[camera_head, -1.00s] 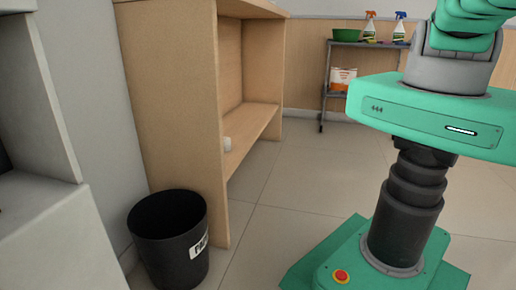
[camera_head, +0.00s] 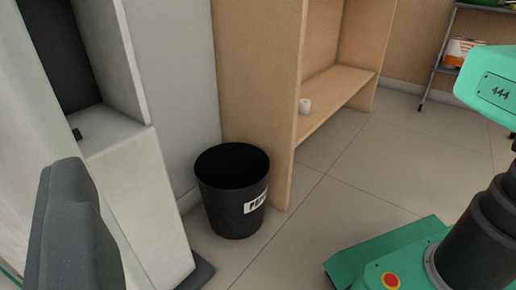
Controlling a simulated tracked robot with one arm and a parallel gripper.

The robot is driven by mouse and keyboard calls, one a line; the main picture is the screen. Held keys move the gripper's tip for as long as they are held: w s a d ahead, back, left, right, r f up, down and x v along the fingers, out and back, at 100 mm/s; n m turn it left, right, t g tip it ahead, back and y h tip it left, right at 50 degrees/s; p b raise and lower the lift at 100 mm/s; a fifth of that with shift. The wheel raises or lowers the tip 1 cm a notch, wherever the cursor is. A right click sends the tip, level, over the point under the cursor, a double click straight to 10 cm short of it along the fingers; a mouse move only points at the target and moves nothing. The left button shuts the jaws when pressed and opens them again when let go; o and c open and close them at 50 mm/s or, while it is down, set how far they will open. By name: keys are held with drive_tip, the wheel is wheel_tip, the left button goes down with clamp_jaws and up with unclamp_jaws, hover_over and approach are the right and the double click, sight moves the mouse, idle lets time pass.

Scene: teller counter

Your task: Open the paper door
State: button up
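No paper door can be made out for certain. One dark grey finger of my gripper (camera_head: 72,225) shows at the lower left, in front of this machine. It appears apart from the recess and holds nothing visible. The other finger is out of view, so the opening between them is hidden.
A black waste bin (camera_head: 215,205) with a white label stands on the floor right of the machine. Beyond it is a wooden counter (camera_head: 255,90) with a white roll or cup (camera_head: 305,106) on its shelf. A metal rack (camera_head: 436,70) stands far right. The tiled floor (camera_head: 335,200) between is clear.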

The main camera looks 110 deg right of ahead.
drive_tip(key=shift+s+d+r, duration=0.1)
drive_tip(key=shift+s, duration=1)
drive_tip(key=shift+s+d+r, duration=0.1)
drive_tip(key=shift+s, duration=0.95)
